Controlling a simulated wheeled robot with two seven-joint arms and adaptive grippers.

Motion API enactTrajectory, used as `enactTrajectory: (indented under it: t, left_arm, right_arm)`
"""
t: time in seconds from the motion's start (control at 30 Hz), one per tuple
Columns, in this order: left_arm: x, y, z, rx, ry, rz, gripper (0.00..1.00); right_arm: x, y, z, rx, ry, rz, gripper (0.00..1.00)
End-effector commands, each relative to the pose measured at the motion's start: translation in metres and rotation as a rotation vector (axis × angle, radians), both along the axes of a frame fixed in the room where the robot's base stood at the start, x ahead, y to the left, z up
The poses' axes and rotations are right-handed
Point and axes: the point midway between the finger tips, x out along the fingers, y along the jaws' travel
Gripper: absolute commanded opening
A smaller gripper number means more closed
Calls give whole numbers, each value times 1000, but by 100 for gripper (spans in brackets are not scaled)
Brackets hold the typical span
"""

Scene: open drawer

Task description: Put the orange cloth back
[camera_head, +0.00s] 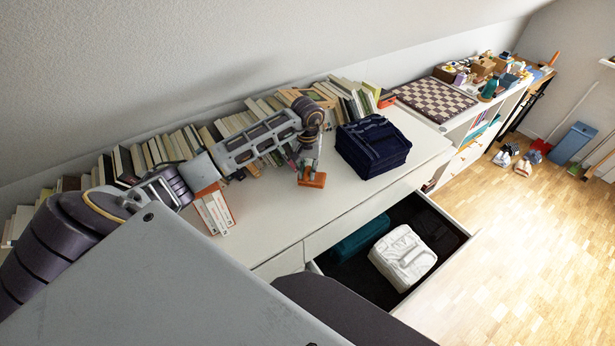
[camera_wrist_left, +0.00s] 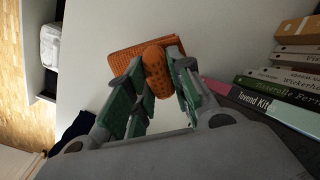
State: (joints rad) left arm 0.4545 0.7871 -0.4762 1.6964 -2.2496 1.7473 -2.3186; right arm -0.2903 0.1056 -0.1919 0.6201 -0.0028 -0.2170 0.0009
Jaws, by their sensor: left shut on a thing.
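I cannot tell whether the cloth touches the top. The open drawer (camera_head: 452,240) below holds a white folded cloth (camera_head: 402,257) and a teal folded cloth (camera_head: 360,238). My right gripper is not in view.
A dark blue folded stack (camera_head: 372,146) stands on the top right of the orange cloth. A row of books (camera_head: 160,148) lines the wall behind. A checkered board (camera_head: 436,98) lies farther right.

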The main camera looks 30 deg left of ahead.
Motion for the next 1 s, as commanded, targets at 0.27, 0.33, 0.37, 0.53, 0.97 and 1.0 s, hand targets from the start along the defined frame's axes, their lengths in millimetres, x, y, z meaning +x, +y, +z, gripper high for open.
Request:
enactTrajectory:
  t: [0.27, 0.33, 0.37, 0.53, 0.97, 1.0]
  left_arm:
    - [0, 0, -1, 0, -1, 0, 0]
    - [0, 0, -2, 0, 0, 0, 0]
    - [0, 0, -3, 0, 0, 0, 0]
    - [-1, -1, -17, -2, 3, 0, 0]
    - [0, 0, -38, 0, -1, -1, 0]
    - [0, 0, -38, 0, -1, -1, 0]
  right_arm:
    - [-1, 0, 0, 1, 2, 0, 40]
    - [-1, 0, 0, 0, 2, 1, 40]
    - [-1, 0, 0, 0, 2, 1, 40]
    - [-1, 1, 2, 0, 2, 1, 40]
    - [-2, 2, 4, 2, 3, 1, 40]
    - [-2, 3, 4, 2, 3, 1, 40]
